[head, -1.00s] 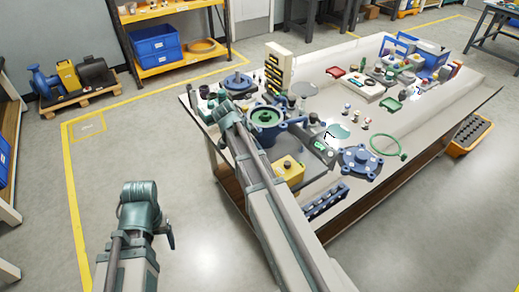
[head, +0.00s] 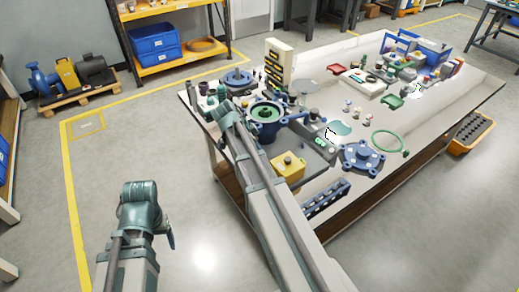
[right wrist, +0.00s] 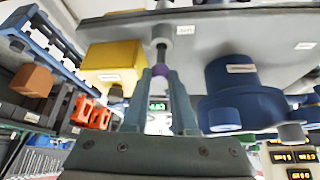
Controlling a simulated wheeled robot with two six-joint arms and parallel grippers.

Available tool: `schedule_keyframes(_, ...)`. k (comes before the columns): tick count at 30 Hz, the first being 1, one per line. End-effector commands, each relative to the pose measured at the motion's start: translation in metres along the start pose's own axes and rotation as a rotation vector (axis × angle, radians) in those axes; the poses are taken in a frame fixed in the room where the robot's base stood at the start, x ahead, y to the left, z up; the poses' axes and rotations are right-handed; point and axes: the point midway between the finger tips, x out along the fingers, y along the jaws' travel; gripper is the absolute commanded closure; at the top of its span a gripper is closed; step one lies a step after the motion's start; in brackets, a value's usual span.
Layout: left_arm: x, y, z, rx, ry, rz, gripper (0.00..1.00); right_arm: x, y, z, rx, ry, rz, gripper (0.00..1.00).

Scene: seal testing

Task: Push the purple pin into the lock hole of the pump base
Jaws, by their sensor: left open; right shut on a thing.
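In the right wrist view my right gripper (right wrist: 160,85) is shut, with a small purple piece (right wrist: 139,73), apparently the purple pin, between its fingertips. A grey stem with a dark collar (right wrist: 160,38) stands just beyond the fingertips; whether it belongs to the pin I cannot tell. A blue labelled body (right wrist: 232,75) is right of the fingers, apart from them. In the head view the blue pump base (head: 265,113) with a green ring is on the workbench, partly behind my right arm. The lock hole is not discernible. My left gripper (head: 170,238) is open and empty, away from the bench.
A yellow block (head: 288,167) is on the workbench (head: 330,95) near its front edge, and it also shows in the right wrist view (right wrist: 114,62). A blue flanged part (head: 361,157), a green ring (head: 388,142) and a blue rack (head: 325,200) lie to the right. Open floor surrounds the left gripper.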

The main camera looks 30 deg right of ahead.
Motion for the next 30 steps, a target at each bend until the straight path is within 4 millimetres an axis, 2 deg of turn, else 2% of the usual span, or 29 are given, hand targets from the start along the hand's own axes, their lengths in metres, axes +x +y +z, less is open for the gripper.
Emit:
schedule_keyframes(16,0.014,0.001,-0.001,0.000,0.000,0.000,0.25,0.012,0.000,0.007,0.000,0.000,0.000,1.00)
schedule_keyframes(30,0.015,0.001,-0.001,0.000,0.000,0.000,0.25,0.013,0.000,0.007,0.000,0.000,0.000,1.00)
